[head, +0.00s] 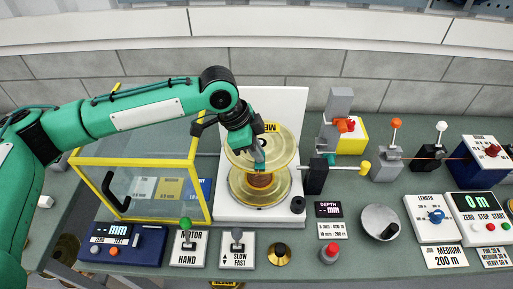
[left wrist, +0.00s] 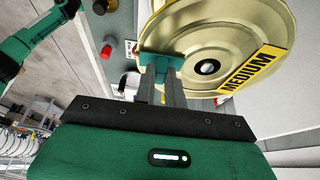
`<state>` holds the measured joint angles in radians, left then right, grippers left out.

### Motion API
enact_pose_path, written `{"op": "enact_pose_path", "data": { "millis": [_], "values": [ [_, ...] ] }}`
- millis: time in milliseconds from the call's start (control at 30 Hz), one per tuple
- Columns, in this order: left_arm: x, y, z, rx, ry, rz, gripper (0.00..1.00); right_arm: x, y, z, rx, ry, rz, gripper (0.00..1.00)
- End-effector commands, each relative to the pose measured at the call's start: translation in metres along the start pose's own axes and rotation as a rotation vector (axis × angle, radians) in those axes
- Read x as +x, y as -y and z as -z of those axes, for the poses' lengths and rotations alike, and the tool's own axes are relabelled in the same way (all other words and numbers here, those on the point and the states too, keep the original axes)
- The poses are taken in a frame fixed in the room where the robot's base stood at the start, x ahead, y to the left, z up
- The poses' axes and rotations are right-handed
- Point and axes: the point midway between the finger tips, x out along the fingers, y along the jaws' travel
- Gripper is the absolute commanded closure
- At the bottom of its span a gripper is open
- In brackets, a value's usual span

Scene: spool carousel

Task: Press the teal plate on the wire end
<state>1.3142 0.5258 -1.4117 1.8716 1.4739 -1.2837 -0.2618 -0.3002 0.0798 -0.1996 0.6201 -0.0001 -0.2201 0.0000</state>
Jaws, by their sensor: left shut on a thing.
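The gold spool (head: 262,143) stands on a white-backed stand, with reddish-brown wire (head: 261,181) around its core between two flanges. It fills the upper right of the left wrist view (left wrist: 215,50), with a yellow MEDIUM label. My left gripper (head: 259,160) reaches down at the upper flange. In the left wrist view its fingers (left wrist: 163,82) are shut on the small teal plate (left wrist: 158,62), which lies at the flange's edge and seems to touch it. The wire end is hidden or too small to tell. My right gripper does not show.
A yellow-framed clear guard (head: 140,185) stands left of the spool. Right of it are a black post (head: 316,177) with a yellow-tipped rod, lever blocks (head: 388,160) and a wire box (head: 485,165). Buttons, a grey dial (head: 380,221) and labelled panels line the front.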

Motion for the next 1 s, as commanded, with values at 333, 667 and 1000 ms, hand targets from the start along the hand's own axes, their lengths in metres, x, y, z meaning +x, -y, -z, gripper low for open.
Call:
{"op": "enact_pose_path", "data": {
  "millis": [333,667,1000],
  "values": [
    [-0.0004,-0.0001,0.0003,0.0,0.0,0.0,1.0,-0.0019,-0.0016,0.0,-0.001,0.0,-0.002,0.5],
    [0.0002,0.0,-0.0001,0.0,0.0,0.0,1.0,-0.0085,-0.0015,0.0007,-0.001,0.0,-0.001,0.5],
    [0.0013,0.0,-0.0005,0.0,0.0,0.0,0.83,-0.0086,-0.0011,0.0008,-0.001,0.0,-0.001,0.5]
  ]
}}
